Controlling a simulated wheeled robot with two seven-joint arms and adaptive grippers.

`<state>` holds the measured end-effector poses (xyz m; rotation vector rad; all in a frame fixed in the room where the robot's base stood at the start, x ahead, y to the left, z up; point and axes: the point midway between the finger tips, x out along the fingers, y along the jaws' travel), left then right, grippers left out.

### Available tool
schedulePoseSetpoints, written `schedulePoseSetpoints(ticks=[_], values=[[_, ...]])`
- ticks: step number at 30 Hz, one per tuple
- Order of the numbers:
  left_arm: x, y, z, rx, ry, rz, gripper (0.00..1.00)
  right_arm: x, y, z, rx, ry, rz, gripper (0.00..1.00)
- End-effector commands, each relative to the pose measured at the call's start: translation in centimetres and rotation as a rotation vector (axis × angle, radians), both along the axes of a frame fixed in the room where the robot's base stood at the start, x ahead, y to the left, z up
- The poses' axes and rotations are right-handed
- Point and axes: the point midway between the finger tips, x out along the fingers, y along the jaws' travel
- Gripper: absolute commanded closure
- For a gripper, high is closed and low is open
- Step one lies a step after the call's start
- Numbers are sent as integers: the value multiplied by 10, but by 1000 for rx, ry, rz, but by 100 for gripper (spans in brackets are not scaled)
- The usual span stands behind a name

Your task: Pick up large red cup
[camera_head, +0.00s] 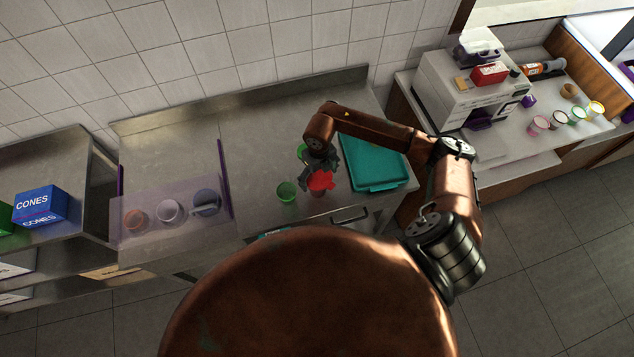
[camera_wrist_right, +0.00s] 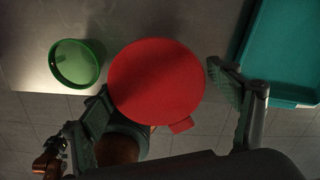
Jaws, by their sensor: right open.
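The large red cup (camera_head: 321,181) stands on the steel counter, below my right gripper (camera_head: 318,168) in the head view. In the right wrist view its round red top (camera_wrist_right: 157,80) with a small tab lies between the two spread fingers of my right gripper (camera_wrist_right: 170,105). The gripper is open, with one finger on each side of the red top. I cannot tell whether the fingers touch it. The cup's side is mostly hidden. My left gripper is not in view.
A teal tray (camera_head: 378,187) lies close on the right. A clear guard (camera_head: 150,191) covers tubs further left.

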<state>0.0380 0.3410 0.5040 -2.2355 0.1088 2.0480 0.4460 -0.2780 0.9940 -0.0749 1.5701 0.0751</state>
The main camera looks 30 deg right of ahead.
Motion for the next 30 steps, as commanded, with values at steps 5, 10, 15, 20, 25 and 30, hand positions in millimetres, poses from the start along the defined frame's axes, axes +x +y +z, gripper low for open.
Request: schedulePoseSetpoints(ticks=[5, 10, 15, 20, 25, 30], values=[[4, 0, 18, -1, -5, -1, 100, -3, 4, -23, 3, 3, 0, 18], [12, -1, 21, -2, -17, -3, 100, -1, 4, -43, 1, 0, 2, 18], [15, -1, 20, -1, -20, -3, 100, -1, 4, -46, -1, -1, 5, 18], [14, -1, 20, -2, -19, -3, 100, 0, 4, -46, -1, -1, 5, 23], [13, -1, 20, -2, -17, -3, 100, 0, 4, -46, 0, -1, 5, 34], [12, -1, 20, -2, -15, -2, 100, 0, 4, -46, 0, -1, 5, 46]])
